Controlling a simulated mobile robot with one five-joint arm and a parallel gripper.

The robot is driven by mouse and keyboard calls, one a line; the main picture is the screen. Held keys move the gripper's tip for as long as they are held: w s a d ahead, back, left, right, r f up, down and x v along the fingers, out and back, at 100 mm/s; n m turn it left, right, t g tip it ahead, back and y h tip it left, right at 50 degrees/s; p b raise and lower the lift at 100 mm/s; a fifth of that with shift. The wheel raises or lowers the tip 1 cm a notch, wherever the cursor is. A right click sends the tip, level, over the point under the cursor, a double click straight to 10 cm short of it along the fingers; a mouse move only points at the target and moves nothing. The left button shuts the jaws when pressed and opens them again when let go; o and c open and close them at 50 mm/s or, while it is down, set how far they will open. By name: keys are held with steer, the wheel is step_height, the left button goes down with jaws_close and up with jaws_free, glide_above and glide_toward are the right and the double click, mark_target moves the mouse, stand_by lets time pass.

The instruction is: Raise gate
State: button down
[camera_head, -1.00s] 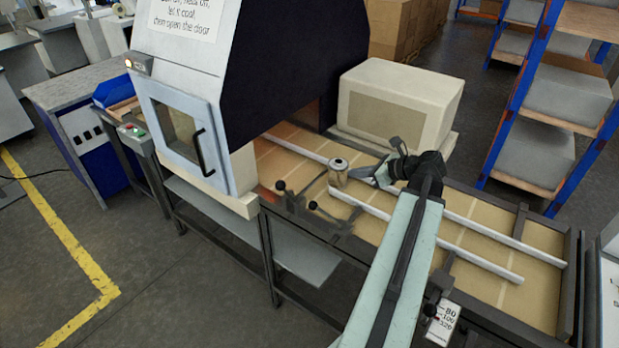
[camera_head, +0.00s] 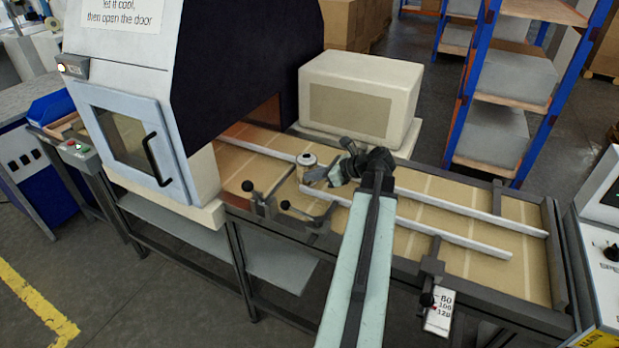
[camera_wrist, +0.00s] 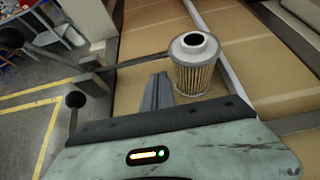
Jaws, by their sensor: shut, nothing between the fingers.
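Two levers with black ball knobs stand at the conveyor's near edge beside the oven, a left lever (camera_head: 247,187) and a right lever (camera_head: 286,205). Thin dark bars reach from them over the belt; which one is the gate I cannot tell. In the wrist view, a lever knob (camera_wrist: 75,100) is at lower left and another (camera_wrist: 12,38) at upper left. A filter cartridge (camera_head: 307,159) stands upright on the belt; it also shows in the wrist view (camera_wrist: 194,65). A bar ends near it. My gripper (camera_head: 313,176) is shut and empty, close in front of the cartridge; its fingers (camera_wrist: 158,88) show left of it.
The oven (camera_head: 150,130) with a handled door is at left. A beige box-shaped unit (camera_head: 360,100) stands behind the belt. Pale guide rails (camera_head: 455,237) run along the belt. A clamp and number plate (camera_head: 439,311) are at the near edge. The right belt (camera_head: 510,210) is clear.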

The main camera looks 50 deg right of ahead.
steer(key=b+x, duration=0.2)
steer(key=x, duration=0.4)
steer(key=shift+w+a+f+b, duration=0.1)
steer(key=shift+w+f+b, duration=0.15)
steer(key=shift+b, duration=0.15)
steer(key=shift+w+a+f, duration=0.15)
steer(key=shift+w, duration=0.3)
